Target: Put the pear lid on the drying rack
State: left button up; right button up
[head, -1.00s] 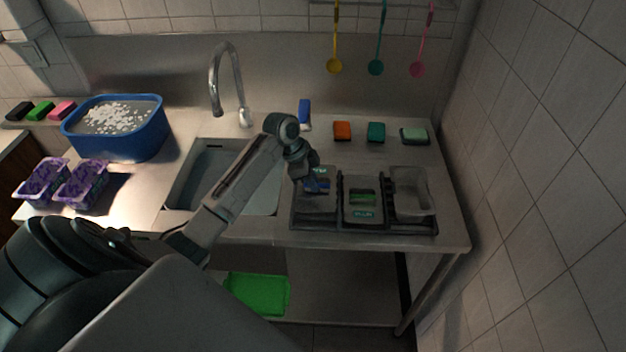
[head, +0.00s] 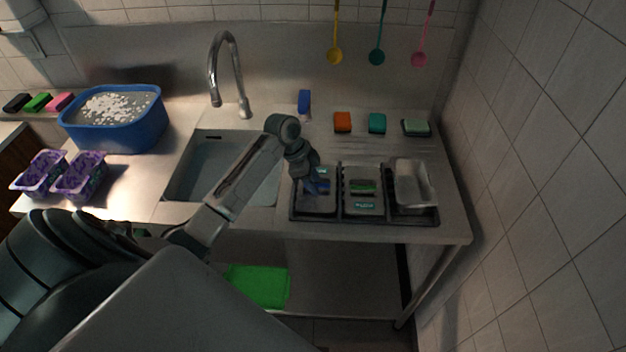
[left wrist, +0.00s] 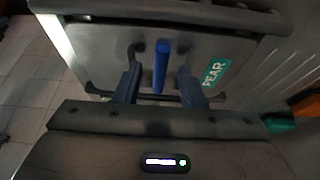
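The pear lid (left wrist: 105,60) is a grey plate with a blue bar handle and a teal PEAR label in the left wrist view. In the head view the pear lid (head: 318,204) lies in the left section of the dark drying rack (head: 392,219). My left gripper (head: 317,188) is over it and partly hides it. In the left wrist view my left gripper's blue fingers (left wrist: 158,88) are apart, with the handle between them and a gap on each side. My right gripper is not in view.
The rack's middle section has a lid with a green handle (head: 363,186); a grey container (head: 413,186) is in the right section. The sink (head: 222,165) is to the left. Sponges, such as an orange one (head: 342,122), line the back. A blue tub (head: 117,135) stands far left.

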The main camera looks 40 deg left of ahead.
pick_arm(q)
jog(key=shift+r, duration=0.1)
jog(key=shift+a+r, duration=0.2)
jog(key=shift+r, duration=0.15)
jog(key=b+v, duration=0.3)
jog(key=v, duration=0.7)
